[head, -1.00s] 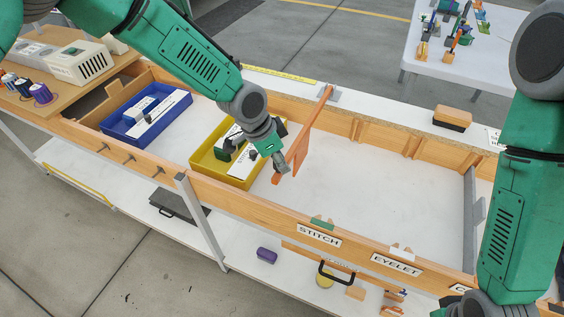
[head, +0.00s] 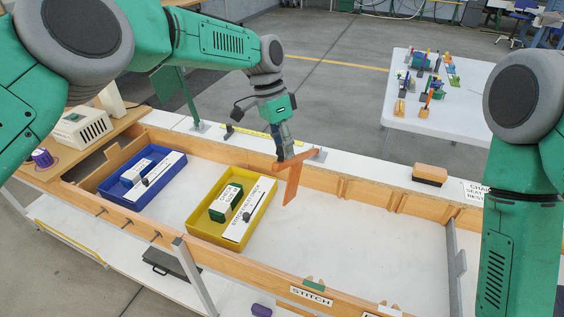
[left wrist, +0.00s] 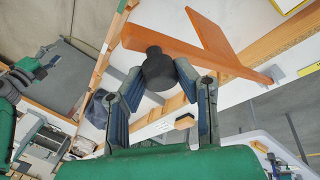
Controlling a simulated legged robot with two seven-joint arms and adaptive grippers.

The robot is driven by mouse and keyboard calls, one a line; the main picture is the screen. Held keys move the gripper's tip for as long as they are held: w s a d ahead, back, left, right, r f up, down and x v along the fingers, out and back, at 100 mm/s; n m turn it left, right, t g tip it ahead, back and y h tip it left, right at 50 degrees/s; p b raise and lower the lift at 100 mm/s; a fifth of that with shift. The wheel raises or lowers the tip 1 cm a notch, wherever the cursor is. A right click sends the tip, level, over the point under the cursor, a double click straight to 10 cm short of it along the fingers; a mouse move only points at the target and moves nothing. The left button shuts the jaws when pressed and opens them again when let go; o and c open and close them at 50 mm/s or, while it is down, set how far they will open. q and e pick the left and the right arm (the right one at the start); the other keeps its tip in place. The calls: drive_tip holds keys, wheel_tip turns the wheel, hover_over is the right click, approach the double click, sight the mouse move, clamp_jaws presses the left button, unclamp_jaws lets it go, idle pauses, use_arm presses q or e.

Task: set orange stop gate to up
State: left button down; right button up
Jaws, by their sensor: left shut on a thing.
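The orange stop gate (head: 292,187) is a flat orange panel on a bar, joined near a small grey bracket (head: 319,155) on the trough's far ledge. The bar slants up from the bracket toward me, and the panel stands clear of the white trough floor. My left gripper (head: 285,155) is at the bar's free end. The left wrist view shows its fingers (left wrist: 160,85) shut on a dark round knob (left wrist: 157,66) at the end of the orange bar (left wrist: 195,52). The fingers partly hide the knob. My right arm is at the right, its gripper out of view.
A yellow tray (head: 191,226) and a blue tray (head: 105,190) sit in the trough to the left. A green panel (head: 176,95) stands upright on the far ledge. An orange-and-black block (head: 430,174) lies on the ledge at right. The trough floor right of the gate is clear.

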use_arm(q)
drive_tip(key=shift+w+d+r+p, duration=0.15)
drive_tip(key=shift+w+r+p, duration=0.2)
drive_tip(key=shift+w+r, duration=0.85)
